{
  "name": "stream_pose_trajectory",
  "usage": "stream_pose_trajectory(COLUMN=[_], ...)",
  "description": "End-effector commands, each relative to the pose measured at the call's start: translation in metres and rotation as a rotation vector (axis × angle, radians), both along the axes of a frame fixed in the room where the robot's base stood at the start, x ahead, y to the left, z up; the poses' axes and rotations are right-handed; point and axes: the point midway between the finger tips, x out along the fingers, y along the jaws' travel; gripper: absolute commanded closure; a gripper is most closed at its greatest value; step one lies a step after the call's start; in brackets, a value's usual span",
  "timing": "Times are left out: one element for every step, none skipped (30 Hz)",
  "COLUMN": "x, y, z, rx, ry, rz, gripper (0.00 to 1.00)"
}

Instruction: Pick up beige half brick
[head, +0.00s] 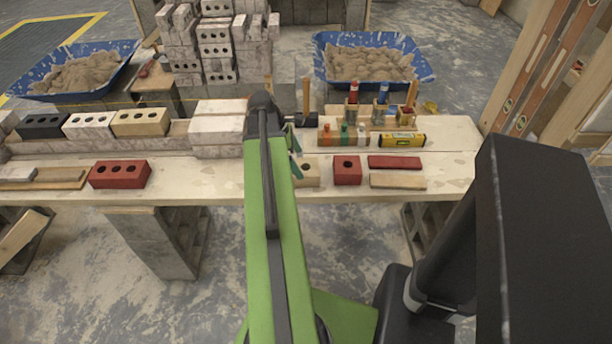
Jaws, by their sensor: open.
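The beige half brick (311,180) lies on the front part of the plank table, just right of my green arm. One dark hole shows in its top, and its left side is partly hidden behind the arm and gripper. My gripper (296,154) shows only as small teal finger parts past the right edge of the arm. It appears open and empty, above or just behind the beige half brick. I cannot tell its height over the brick or whether it touches it.
A red half brick (347,179) stands close right of the beige one. A thin red slab (394,162) and a thin beige slab (398,181) lie further right. A yellow tube (402,140) and a hammer (306,100) are behind. A red brick (119,174) lies left.

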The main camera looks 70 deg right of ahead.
Motion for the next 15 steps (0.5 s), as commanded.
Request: stream_pose_trajectory(x=[-0.001, -0.002, -0.004, -0.007, -0.009, -0.013, -0.016, -0.019, -0.020, -0.022, -0.023, -0.023, -0.024, -0.024, -0.024], y=[0.000, 0.000, -0.001, -0.002, -0.002, -0.004, -0.005, -0.006, -0.007, -0.007, -0.008, -0.008, -0.008, -0.008, -0.008], z=[-0.002, -0.005, -0.010, -0.014, -0.019, -0.026, -0.032, -0.037, -0.043, -0.046, -0.047, -0.048, -0.047, -0.045, -0.044], rx=[0.000, 0.000, 0.000, 0.000, 0.000, -0.001, -0.001, -0.002, -0.001, -0.001, -0.001, -0.001, -0.001, 0.000, 0.000], ry=[0.000, 0.000, 0.000, 0.000, 0.000, 0.000, 0.000, -0.001, -0.001, 0.000, 0.000, 0.000, 0.000, 0.000, 0.000], rz=[0.000, 0.000, -0.001, -0.001, -0.001, -0.002, -0.002, -0.001, -0.001, 0.000, 0.000, 0.000, 0.000, 0.001, 0.001], gripper=[0.00, 0.00, 0.00, 0.00, 0.00, 0.00, 0.00, 0.00, 0.00, 0.00, 0.00, 0.00, 0.00, 0.00, 0.00])
